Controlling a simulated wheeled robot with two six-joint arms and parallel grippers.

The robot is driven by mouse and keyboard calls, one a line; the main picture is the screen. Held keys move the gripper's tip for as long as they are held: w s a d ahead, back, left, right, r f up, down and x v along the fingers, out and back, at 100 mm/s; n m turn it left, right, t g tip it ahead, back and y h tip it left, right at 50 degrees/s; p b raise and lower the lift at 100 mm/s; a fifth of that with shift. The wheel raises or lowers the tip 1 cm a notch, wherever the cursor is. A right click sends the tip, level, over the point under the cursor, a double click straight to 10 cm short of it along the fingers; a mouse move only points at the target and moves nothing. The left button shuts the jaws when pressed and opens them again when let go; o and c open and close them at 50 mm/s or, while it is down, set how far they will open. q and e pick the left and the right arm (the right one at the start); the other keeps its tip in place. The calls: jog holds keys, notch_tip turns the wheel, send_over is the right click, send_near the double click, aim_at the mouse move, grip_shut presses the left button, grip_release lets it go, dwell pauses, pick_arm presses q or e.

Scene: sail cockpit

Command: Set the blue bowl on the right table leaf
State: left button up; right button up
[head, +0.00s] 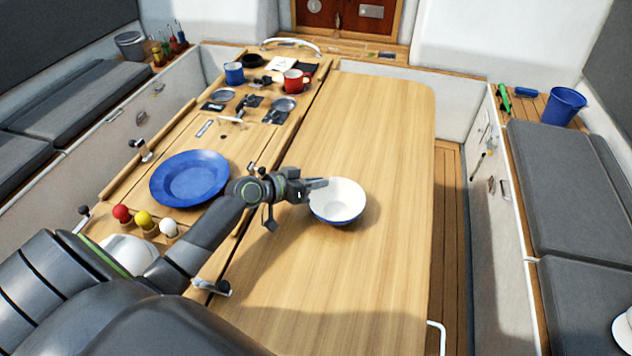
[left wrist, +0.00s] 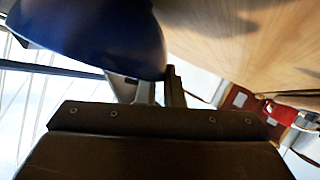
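The blue bowl (head: 337,202) is blue outside and white inside. In the head view it is upright over the right table leaf (head: 385,130), with a shadow close beside it; I cannot tell whether its base touches the wood. My left gripper (head: 318,186) reaches in from the left and its fingers are at the bowl's left rim, seemingly closed on it. In the left wrist view the bowl's blue outside (left wrist: 95,35) fills the upper left, and the fingers (left wrist: 160,92) meet its edge. My right gripper is not in view.
A blue plate (head: 190,178) lies on the left leaf, with red, yellow and white knobs (head: 145,220) in front. A blue mug (head: 234,73) and a red mug (head: 295,81) stand at the back. The right leaf is otherwise clear; a narrow floor gap (head: 450,230) lies right of it.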

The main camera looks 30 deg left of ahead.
pick_arm(q)
jog(key=o, duration=0.4)
jog(key=shift+r, duration=0.2)
jog(key=shift+s+a, duration=0.15)
jog(key=shift+s, duration=0.1)
jog(key=b+v, duration=0.2)
jog(key=v, duration=0.9)
jog(key=shift+s+r, duration=0.15)
